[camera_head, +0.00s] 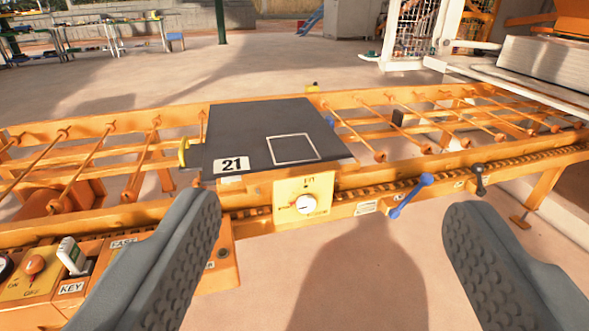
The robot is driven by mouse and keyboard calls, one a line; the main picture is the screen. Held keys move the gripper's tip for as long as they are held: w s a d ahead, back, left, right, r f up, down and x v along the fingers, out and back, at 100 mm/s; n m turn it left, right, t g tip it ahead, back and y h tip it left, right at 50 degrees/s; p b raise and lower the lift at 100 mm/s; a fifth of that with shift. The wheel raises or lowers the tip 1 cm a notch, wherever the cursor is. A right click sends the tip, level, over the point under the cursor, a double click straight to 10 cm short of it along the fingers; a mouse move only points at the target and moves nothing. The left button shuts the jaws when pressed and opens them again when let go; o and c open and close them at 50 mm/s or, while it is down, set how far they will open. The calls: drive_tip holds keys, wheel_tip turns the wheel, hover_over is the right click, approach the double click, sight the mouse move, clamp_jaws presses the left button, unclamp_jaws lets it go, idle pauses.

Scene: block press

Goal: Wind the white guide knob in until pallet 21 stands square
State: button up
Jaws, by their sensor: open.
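Pallet 21 (255,133) is a dark flat plate with a white "21" label and a white square outline. It lies on the orange roller conveyor. The white guide knob (306,203) is on a yellow plate (287,190) at the conveyor's near side, just below the pallet's front edge. My gripper (330,225) is open and empty, with one grey finger at lower left and one at lower right. The knob shows between the fingers, beyond them. The pallet looks slightly skewed to the rails, but I cannot tell exactly.
A control box (30,282) with an orange switch and a key switch is at lower left, partly behind the left finger. A blue lever (411,196) and a black lever (480,178) stick out from the front rail at right. Open floor lies in front.

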sight(307, 207)
drive_tip(key=w+d+f+n+y, duration=0.1)
drive_tip(key=w+d+f, duration=0.1)
drive_tip(key=w+f, duration=0.8)
drive_tip(key=w+d+f+n, duration=0.15)
drive_tip(key=w+f, duration=0.45)
drive_tip(key=w, duration=0.8)
drive_tip(key=w+d+f+n+y, duration=0.1)
drive_tip(key=w+f+y, duration=0.25)
drive_tip(key=f, duration=0.95)
drive_tip(key=w+d+f+n+y, duration=0.15)
drive_tip(key=w+f, duration=0.35)
drive_tip(key=f, duration=0.9)
drive_tip(key=shift+m+y, duration=0.3)
drive_tip(key=shift+m, duration=0.2)
drive_tip(key=x, duration=1.7)
drive_tip(key=shift+a+f, duration=0.1)
drive_tip(key=shift+a, duration=0.25)
drive_tip(key=shift+c, duration=0.4)
drive_tip(key=c, duration=0.9)
